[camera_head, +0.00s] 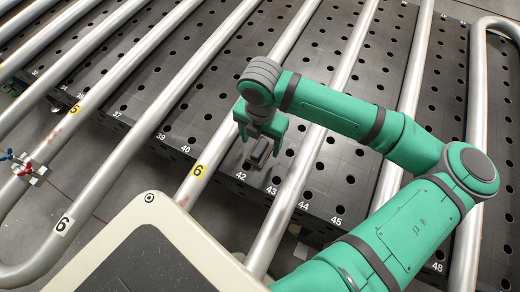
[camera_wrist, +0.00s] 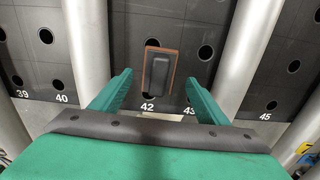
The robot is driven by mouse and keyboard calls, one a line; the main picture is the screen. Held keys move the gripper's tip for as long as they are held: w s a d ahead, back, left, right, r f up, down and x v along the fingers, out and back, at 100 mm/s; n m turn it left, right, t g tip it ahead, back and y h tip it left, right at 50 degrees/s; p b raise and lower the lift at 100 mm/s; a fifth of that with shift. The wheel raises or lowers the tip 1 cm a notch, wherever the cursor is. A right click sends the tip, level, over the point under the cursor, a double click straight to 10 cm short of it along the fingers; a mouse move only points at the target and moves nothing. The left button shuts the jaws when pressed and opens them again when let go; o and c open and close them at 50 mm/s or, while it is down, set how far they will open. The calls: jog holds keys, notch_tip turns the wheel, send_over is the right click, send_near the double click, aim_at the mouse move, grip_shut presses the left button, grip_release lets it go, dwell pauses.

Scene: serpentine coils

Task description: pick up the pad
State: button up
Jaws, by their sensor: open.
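The pad (camera_wrist: 157,70) is a small block with a dark top and a reddish-brown edge. It lies on the dark perforated panel near the number 42, between two pipes. It also shows in the head view (camera_head: 259,153), partly hidden by my gripper. My green gripper (camera_wrist: 157,88) is open and empty. In the wrist view its two fingers stand left and right of the pad's line, with the pad between and slightly beyond the tips. In the head view my gripper (camera_head: 262,148) is right over the pad. I cannot tell the height gap.
Thick silver pipes (camera_head: 170,98) run diagonally on both sides of the pad. Dark panels with round holes (camera_head: 330,185) lie between them. A clamp with red and blue handles (camera_head: 22,168) sits on a pipe at the left. A yellow object (camera_wrist: 308,150) shows at the lower right in the wrist view.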

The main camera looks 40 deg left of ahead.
aim_at(260, 148)
jog(key=shift+s+f, duration=0.1)
jog(key=shift+f, duration=1.8)
jog(key=c, duration=1.2)
jog(key=shift+a+r, duration=0.1)
jog(key=shift+r, duration=0.55)
jog(key=s+a+r, duration=0.2)
jog(key=s+r, duration=0.2)
jog(key=s+a+r, duration=0.2)
jog(key=s+r, duration=0.2)
jog(key=s+a+r, duration=0.2)
jog(key=s+r, duration=0.1)
jog(key=s, duration=0.1)
jog(key=shift+s+a+r, duration=0.2)
jog(key=shift+s+r, duration=0.05)
jog(key=shift+r, duration=0.15)
